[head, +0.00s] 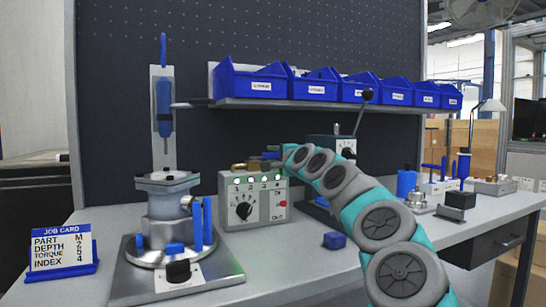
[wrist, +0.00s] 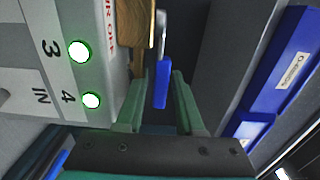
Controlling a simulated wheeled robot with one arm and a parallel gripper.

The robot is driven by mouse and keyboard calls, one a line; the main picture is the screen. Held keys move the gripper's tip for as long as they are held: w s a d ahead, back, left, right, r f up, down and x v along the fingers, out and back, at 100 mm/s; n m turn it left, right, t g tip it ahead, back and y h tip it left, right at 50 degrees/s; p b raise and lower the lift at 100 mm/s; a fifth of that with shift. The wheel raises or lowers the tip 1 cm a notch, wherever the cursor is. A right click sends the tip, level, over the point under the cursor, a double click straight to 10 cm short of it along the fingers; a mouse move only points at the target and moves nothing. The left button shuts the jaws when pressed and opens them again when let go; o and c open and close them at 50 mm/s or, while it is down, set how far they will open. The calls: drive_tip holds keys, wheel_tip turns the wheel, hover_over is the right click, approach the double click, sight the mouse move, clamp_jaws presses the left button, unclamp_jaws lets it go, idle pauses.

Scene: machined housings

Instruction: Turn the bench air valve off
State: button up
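The air valve has a brass body (head: 240,167) on top of the grey control box (head: 252,205). Its blue lever (wrist: 161,85) shows in the wrist view, with a metal shank running to the brass body (wrist: 136,22). My gripper (wrist: 158,76) is open, with one green finger on each side of the lever. Gaps show between the lever and both fingers, so it is not held. In the head view my gripper (head: 276,157) is at the box's top right and largely hidden by my arm. Red lettering ending in "OFF" is on the box beside the valve.
The box has lit green lights (wrist: 79,51) and a black dial (head: 243,211). A shelf with blue bins (head: 252,82) hangs behind and above. A fixture with blue pins (head: 168,215) stands at left. A blue block (head: 334,240) lies on the bench near my arm.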

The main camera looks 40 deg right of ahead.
clamp_jaws()
idle(1.1)
